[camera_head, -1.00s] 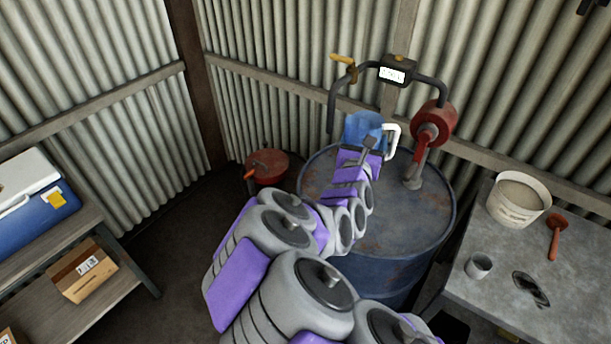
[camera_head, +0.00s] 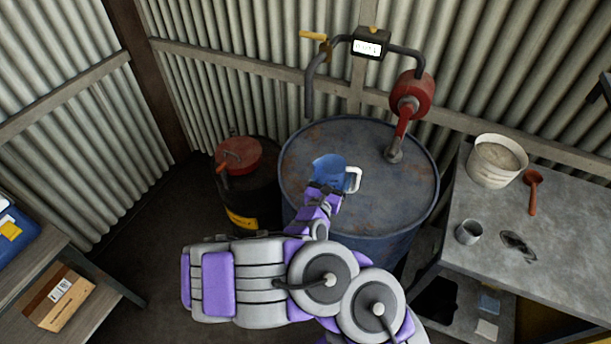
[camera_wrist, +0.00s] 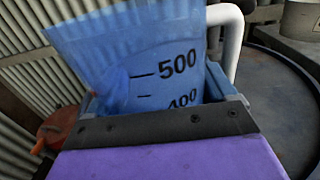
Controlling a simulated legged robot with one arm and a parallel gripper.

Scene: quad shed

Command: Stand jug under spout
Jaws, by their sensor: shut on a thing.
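A blue see-through jug (camera_head: 328,168) with a white handle (camera_head: 353,179) is held in my gripper (camera_head: 324,188). In the wrist view the jug (camera_wrist: 140,60) fills the middle, with black 500 and 400 marks, between the jaws (camera_wrist: 165,108). It looks roughly upright; its base is hidden by the gripper. In the head view the jug shows against the drum's top, left of centre; its height above the top is unclear. The spout (camera_head: 309,100) is the down-turned dark pipe end at the pump's left, apart from the jug and higher in the picture, slightly left of it.
A rusty blue drum (camera_head: 390,205) carries the red pump (camera_head: 411,95), meter (camera_head: 369,43) and yellow lever (camera_head: 313,36). A red-topped black can (camera_head: 240,160) stands left. The right bench (camera_head: 480,265) holds a bucket (camera_head: 495,170) and cup (camera_head: 468,232). A box (camera_head: 60,297) sits left.

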